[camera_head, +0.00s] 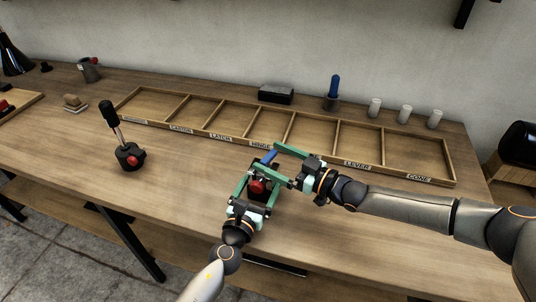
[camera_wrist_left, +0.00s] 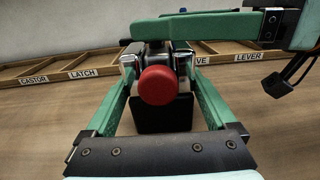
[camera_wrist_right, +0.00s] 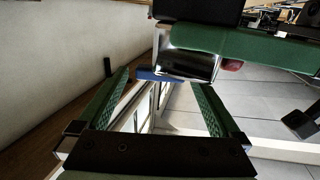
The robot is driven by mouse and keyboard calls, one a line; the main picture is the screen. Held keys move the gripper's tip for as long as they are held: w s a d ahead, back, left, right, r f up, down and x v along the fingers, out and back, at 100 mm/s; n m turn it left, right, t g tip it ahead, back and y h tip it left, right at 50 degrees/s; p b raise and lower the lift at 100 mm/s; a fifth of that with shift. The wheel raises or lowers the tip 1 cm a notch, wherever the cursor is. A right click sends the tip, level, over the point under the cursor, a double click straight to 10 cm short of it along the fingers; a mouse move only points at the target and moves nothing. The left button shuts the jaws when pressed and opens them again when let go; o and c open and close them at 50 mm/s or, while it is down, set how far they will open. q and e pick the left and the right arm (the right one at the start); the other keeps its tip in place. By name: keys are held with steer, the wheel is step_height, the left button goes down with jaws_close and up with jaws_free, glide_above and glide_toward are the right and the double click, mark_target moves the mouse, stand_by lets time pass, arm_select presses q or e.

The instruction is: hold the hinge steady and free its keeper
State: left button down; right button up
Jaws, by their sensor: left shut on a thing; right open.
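The hinge is a black block (camera_wrist_left: 163,115) with a red knob (camera_wrist_left: 158,86) and chrome sides. It stands on the table in front of the tray, and the red knob also shows in the head view (camera_head: 257,187). My left gripper (camera_head: 260,176) is shut on the hinge, one finger on each chrome side. A blue piece (camera_wrist_right: 160,75), apparently the keeper, sticks out at the hinge's far side; it also shows in the head view (camera_head: 269,156). My right gripper (camera_head: 280,161) is open, its fingers on either side of the blue piece. Contact cannot be told.
A long wooden tray (camera_head: 228,136) with labelled, empty compartments lies behind the hinge. A black-handled lever on a base (camera_head: 130,156) stands left. A black box (camera_head: 276,94), a blue-handled item (camera_head: 333,88) and white cups (camera_head: 405,114) stand behind. The left front table is clear.

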steer(key=shift+x, duration=0.95)
steer(key=c, duration=1.3)
steer(key=shift+w+r+n+g+y, duration=0.15)
steer(key=shift+n+g+y, duration=0.15)
steer(key=shift+n+g, duration=0.25)
steer(key=shift+a+n+g+y, duration=0.2)
steer(key=shift+n+g+y, duration=0.7)
steer(key=shift+g, duration=0.65)
steer(key=o, duration=1.3)
